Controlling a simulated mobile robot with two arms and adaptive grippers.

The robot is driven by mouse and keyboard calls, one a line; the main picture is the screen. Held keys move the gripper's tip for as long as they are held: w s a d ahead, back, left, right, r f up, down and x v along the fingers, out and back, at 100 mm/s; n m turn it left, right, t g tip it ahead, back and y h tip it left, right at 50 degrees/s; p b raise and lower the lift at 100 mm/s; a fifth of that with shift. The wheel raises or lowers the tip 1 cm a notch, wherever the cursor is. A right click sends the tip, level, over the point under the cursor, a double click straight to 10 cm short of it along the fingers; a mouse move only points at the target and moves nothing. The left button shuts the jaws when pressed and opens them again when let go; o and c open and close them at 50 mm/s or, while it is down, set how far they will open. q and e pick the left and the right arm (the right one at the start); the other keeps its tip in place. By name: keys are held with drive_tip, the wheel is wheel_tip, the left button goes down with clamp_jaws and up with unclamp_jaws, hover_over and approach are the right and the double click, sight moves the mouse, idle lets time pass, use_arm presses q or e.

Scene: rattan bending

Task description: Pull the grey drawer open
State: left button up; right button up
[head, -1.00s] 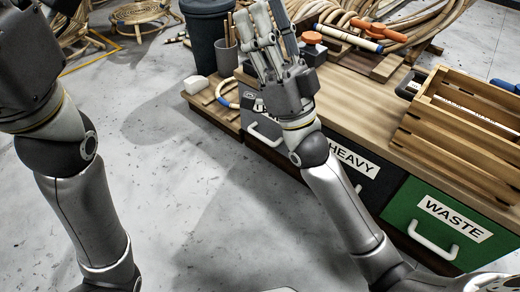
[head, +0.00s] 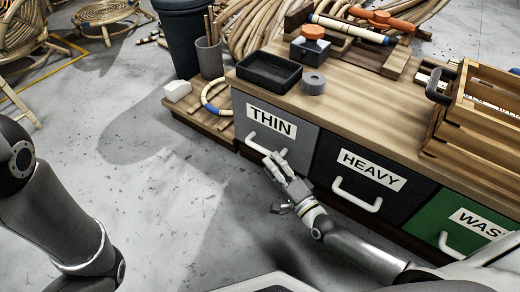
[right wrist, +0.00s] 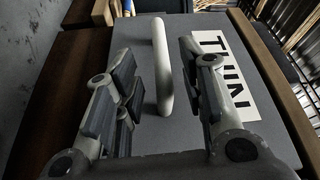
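The grey drawer (head: 276,120) with a THIN label is shut in the bench front, at the middle of the head view. It also shows face-on in the right wrist view (right wrist: 137,40). Its pale bar handle (head: 262,146) is partly hidden by my right gripper in the head view. My right gripper (head: 275,160) is open at the handle. In the right wrist view the handle (right wrist: 162,65) stands between the spread fingers of the gripper (right wrist: 158,85), with gaps visible on both sides. My left gripper is out of view; only its arm shows at the left.
The black HEAVY drawer (head: 368,180) and green WASTE drawer (head: 455,222) sit to the right, both shut. The benchtop holds a black tray (head: 268,72), a grey roll (head: 313,82) and a wooden crate (head: 485,115). The floor (head: 160,190) before the grey drawer is clear.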

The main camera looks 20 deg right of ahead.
sight(261, 148)
drive_tip(key=b+x, duration=0.2)
drive_tip(key=x, duration=0.4)
drive_tip(key=shift+f, duration=0.15)
drive_tip(key=shift+w+a+r+b, duration=0.2)
drive_tip(key=shift+w+b, duration=0.15)
drive_tip(key=shift+w, duration=0.25)
clamp_jaws()
